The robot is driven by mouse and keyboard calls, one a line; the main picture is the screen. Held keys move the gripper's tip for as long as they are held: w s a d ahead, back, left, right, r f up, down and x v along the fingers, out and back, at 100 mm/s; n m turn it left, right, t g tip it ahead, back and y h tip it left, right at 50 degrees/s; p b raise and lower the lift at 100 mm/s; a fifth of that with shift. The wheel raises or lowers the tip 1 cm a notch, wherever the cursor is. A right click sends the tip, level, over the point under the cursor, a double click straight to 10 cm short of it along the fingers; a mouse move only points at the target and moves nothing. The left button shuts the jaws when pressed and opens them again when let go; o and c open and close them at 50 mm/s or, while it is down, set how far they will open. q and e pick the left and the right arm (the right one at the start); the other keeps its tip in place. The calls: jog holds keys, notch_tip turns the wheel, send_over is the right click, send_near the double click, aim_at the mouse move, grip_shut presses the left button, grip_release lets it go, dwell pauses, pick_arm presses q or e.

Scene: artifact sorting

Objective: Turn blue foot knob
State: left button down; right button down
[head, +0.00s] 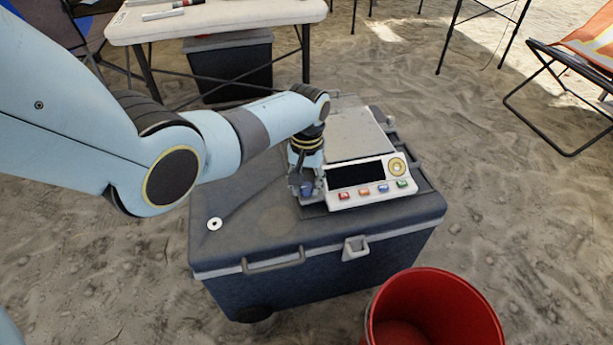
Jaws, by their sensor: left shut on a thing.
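A scale-like device with a white front panel (370,181), a dark display and several coloured buttons stands on the lid of a dark blue cooler (260,225). My left gripper (306,192) points down at the device's front left corner. It is shut on a small blue knob (306,188) low beside the panel, and its fingers hide most of the knob. My right gripper is not in view.
A red bucket (435,310) stands on the sand in front of the cooler at the right. A small white ring (214,224) lies on the lid's left part. A white table (215,18) and a folding chair (585,60) stand behind.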

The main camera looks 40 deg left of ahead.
aim_at(306, 186)
pick_arm(q)
jog(key=n+p, duration=0.1)
jog(key=n, duration=0.1)
jog(key=shift+r+n, duration=0.1)
jog(key=shift+n, duration=0.2)
jog(key=shift+a+n+p, duration=0.1)
jog(key=shift+n+p, duration=0.25)
jog(key=shift+n, duration=0.85)
jog(key=c, duration=1)
grip_release()
notch_tip(306, 186, up, 12)
jog(key=shift+f, duration=0.1)
